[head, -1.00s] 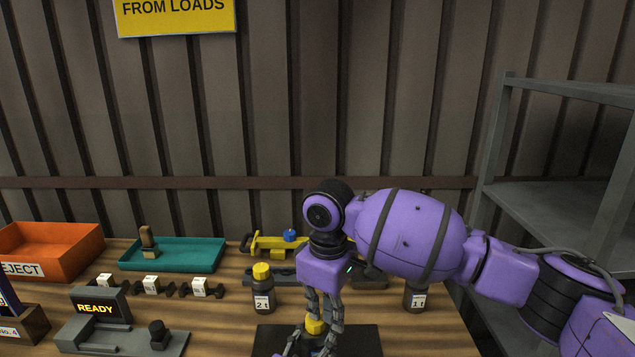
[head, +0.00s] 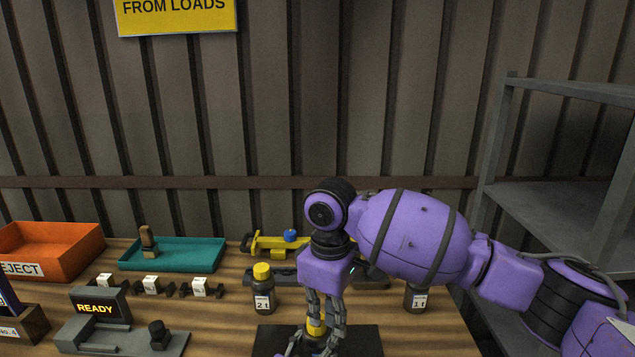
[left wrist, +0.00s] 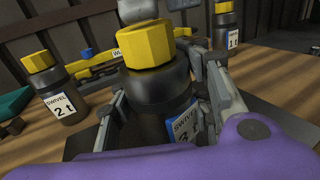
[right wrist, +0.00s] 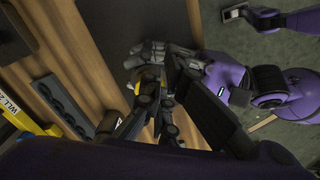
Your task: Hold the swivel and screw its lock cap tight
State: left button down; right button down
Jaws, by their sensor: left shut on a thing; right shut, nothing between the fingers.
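The swivel (left wrist: 160,90) is a dark bottle-shaped body with a blue-edged white label reading SWIVEL, upright in the left wrist view. Its yellow faceted lock cap (left wrist: 146,44) sits on top; the cap also shows in the head view (head: 316,327). My left gripper (left wrist: 160,112) is shut on the swivel's body, one finger on each side. My right gripper (head: 326,326) points down from above, its fingers close beside the cap in the head view. It is shut with nothing between its fingers. I cannot tell whether it touches the cap.
A swivel marked 2t (head: 262,290) stands left and one marked 1t (head: 415,298) right. Behind are a yellow tool (head: 270,243) and a teal tray (head: 180,254). A READY fixture (head: 120,335), small weights and an orange reject bin (head: 60,250) stand left; a grey shelf (head: 540,195) stands right.

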jog(key=r, duration=0.4)
jog(key=shift+w+d+r, duration=0.15)
jog(key=shift+w+r, duration=0.1)
jog(key=shift+r, duration=0.15)
